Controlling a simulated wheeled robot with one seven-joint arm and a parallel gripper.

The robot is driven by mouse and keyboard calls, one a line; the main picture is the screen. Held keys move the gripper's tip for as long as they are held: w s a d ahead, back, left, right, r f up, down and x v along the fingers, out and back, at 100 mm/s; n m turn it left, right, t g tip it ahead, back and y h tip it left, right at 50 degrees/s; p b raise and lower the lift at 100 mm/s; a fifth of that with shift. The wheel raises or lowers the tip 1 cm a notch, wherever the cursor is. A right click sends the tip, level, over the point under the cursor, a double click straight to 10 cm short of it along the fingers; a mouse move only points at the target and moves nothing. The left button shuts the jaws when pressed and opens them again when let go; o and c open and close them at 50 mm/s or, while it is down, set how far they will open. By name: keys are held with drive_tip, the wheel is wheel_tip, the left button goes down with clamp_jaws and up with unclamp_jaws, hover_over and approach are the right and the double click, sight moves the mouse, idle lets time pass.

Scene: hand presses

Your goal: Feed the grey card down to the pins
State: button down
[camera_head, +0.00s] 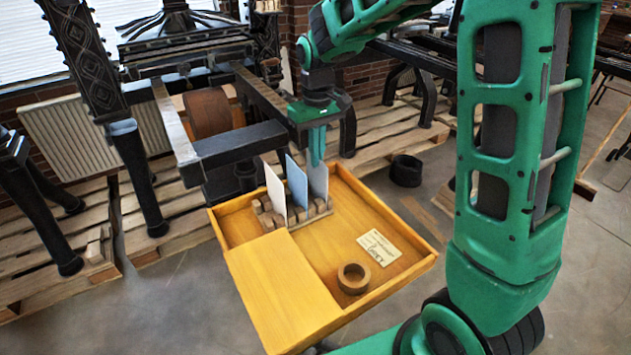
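The grey card (318,182) stands upright at the right end of a row of cards, its lower edge among the small wooden blocks of a rack (302,222). My gripper (317,160) points straight down, with its teal fingertips at the card's top edge. The fingers look close together and overlap the card in this view. I cannot tell whether they grip it. A blue card (297,184) and a white card (275,190) stand to its left in the same rack. The card's bottom edge and any pins are hidden or too small to make out.
The rack stands in a yellow wooden tray (405,277) with raised walls. A wooden ring (353,278) and a paper label (379,247) lie to the right. A dark press (240,145) stands close behind the tray. A flat wooden panel (280,290) covers the tray's front left.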

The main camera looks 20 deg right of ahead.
drive_tip(key=shift+r, duration=0.1)
drive_tip(key=shift+r, duration=4.4)
